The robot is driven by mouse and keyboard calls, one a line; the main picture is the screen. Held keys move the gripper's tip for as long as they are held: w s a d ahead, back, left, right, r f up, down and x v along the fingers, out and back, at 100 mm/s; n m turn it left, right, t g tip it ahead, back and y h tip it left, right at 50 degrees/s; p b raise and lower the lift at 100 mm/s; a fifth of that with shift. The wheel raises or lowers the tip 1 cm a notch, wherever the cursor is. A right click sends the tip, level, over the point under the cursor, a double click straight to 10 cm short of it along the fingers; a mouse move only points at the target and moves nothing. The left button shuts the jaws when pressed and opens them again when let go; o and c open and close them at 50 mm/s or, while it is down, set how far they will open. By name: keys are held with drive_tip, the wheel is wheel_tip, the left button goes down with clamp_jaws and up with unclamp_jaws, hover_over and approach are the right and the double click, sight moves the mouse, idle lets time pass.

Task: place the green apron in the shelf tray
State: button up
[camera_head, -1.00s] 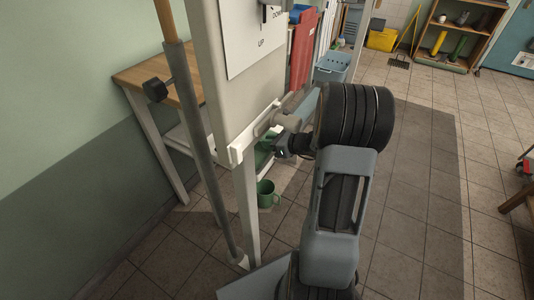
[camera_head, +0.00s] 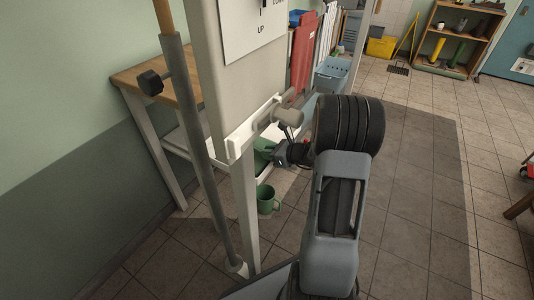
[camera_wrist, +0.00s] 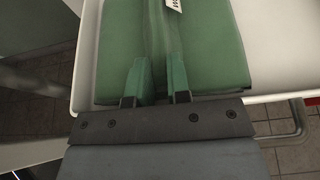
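The green apron (camera_wrist: 210,50) is a folded cloth with a raised ridge down its middle and a small white label at the top of the wrist view. Whether the apron bears on the tray is not clear.
A green mug (camera_head: 267,199) stands below my gripper. A white panel (camera_head: 252,70), a grey pole (camera_head: 190,130) and a wooden-topped table (camera_head: 150,78) stand to the left. A blue basket (camera_head: 332,74) is behind.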

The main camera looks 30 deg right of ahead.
drive_tip(key=o, duration=0.4)
drive_tip(key=shift+r, duration=0.1)
drive_tip(key=shift+s+r+p, duration=0.1)
drive_tip(key=shift+r+p, duration=0.15)
drive_tip(key=shift+p, duration=0.05)
drive_tip(key=shift+p+v, duration=1.9)
drive_tip(key=shift+v, duration=4)
drive_tip(key=shift+f, duration=0.1)
